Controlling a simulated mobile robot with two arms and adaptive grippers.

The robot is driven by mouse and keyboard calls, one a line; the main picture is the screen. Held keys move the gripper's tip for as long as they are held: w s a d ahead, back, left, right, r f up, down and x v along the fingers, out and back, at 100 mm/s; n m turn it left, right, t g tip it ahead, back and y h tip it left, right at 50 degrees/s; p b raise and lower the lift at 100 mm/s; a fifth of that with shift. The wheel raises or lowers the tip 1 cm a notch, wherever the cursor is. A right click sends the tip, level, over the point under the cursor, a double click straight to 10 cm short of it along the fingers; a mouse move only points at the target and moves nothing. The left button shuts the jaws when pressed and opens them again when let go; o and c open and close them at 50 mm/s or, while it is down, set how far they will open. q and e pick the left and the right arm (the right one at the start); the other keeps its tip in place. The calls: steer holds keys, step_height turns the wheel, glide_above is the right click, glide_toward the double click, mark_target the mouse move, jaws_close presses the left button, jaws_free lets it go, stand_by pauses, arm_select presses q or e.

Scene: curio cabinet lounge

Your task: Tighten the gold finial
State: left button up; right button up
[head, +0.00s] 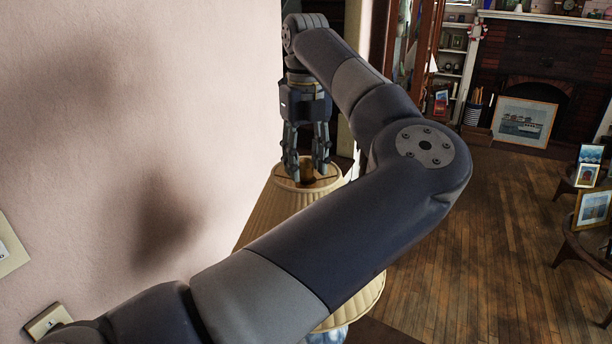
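A lamp with a pleated cream shade (268,213) stands near the wall, partly hidden behind my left arm. My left gripper (306,174) points down over the shade's round top opening. Its two fingers are apart, one at each side of the opening. A small dark gold-brown shape, perhaps the gold finial (306,170), shows between the fingertips; I cannot make out its outline or any contact. The lamp's blue and white base (328,337) shows below the shade. My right gripper is not in view.
A pink wall (130,130) is close on the left, with a switch plate (48,320) low down. Wooden floor (470,240) is open to the right. A side table with frames (590,208) stands at the right edge. A brick fireplace (540,70) and a leaning picture (524,122) are behind.

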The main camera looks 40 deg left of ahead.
arm_select(q)
steer(key=n+p, duration=0.1)
steer(key=n, duration=0.5)
steer(key=shift+n+p, duration=0.4)
steer(key=n+p, duration=0.1)
steer(key=n, duration=0.5)
steer(key=n+p, duration=0.1)
steer(key=n, duration=1)
steer(key=shift+c, duration=0.4)
